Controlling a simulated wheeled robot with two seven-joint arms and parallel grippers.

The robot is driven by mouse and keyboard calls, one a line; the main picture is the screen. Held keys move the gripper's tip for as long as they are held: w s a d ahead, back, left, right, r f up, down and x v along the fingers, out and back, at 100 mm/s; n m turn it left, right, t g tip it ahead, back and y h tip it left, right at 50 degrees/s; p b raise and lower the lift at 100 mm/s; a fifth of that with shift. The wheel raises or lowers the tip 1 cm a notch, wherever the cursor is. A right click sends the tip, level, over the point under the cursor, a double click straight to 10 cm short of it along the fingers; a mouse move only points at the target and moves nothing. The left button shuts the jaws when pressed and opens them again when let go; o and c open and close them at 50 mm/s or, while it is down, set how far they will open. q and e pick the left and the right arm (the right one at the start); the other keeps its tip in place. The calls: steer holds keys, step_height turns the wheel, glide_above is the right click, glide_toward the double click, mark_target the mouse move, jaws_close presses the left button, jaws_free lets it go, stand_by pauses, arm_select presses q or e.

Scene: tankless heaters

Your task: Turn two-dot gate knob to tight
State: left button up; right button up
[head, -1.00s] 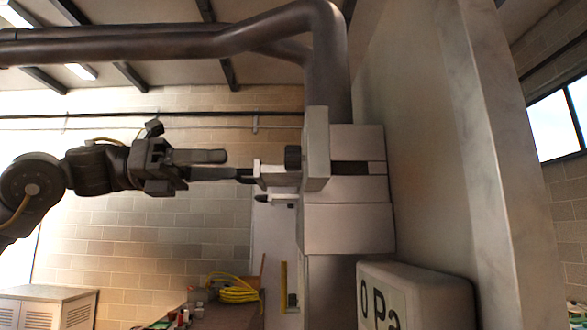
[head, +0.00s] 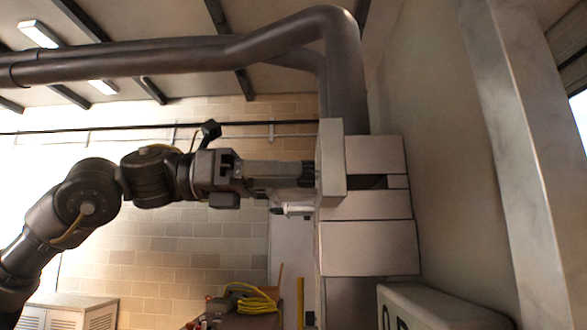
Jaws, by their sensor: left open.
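My left gripper (head: 283,176) reaches in from the left, level with the pale box-shaped unit (head: 368,247) on the wall under the dark pipe. Its fingers are open and close to the left face of the unit's front plate (head: 332,160). The dark knob on that plate is hidden behind the fingers, so I cannot tell whether they touch it or stand around it. A small white fitting with a dark tip (head: 293,209) sticks out just below the fingers. No dot marks can be made out. My right gripper is not in view.
A thick dark pipe (head: 200,55) runs overhead and bends down into the unit. A white display box (head: 430,308) sits at the lower right. A table with a coiled yellow hose (head: 253,300) and a pale cabinet (head: 70,312) stand below. Open air lies left of the unit.

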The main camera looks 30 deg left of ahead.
arm_select(q)
steer(key=shift+x, duration=0.8)
steer(key=shift+c, duration=0.2)
steer(key=c, duration=0.9)
